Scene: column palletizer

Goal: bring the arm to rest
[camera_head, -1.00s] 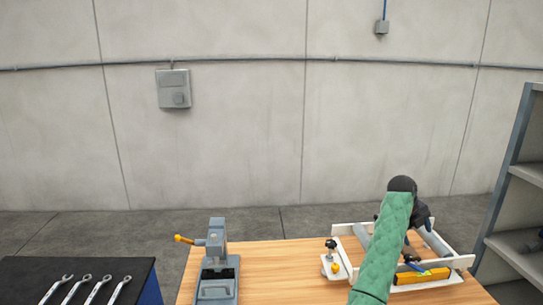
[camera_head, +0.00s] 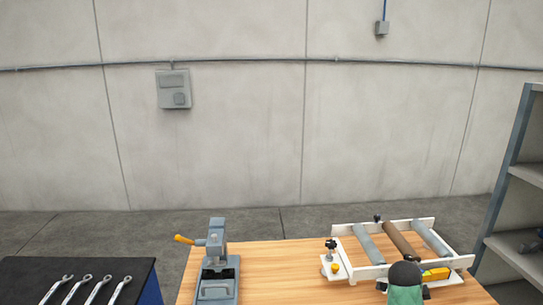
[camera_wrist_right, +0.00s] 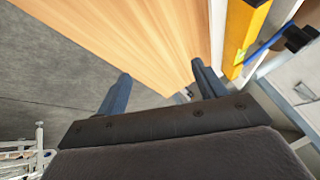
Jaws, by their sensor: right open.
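My right arm (camera_head: 405,294), green with a dark joint, shows low at the front of the white roller frame (camera_head: 343,252) in the head view. In the right wrist view my right gripper (camera_wrist_right: 161,68) is open, with its two blue-grey fingers wide apart and nothing between them. The fingers are near the wooden table's edge (camera_wrist_right: 150,35), with grey floor below. My left gripper is not in view.
The frame holds grey and brown rollers (camera_head: 402,240). A yellow bar (camera_head: 436,274) lies at its front right; it also shows in the wrist view (camera_wrist_right: 243,35). A grey vise-like device (camera_head: 217,264) stands on the left of the table. Wrenches (camera_head: 76,289) lie on a dark top; a shelf (camera_head: 515,210) stands right.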

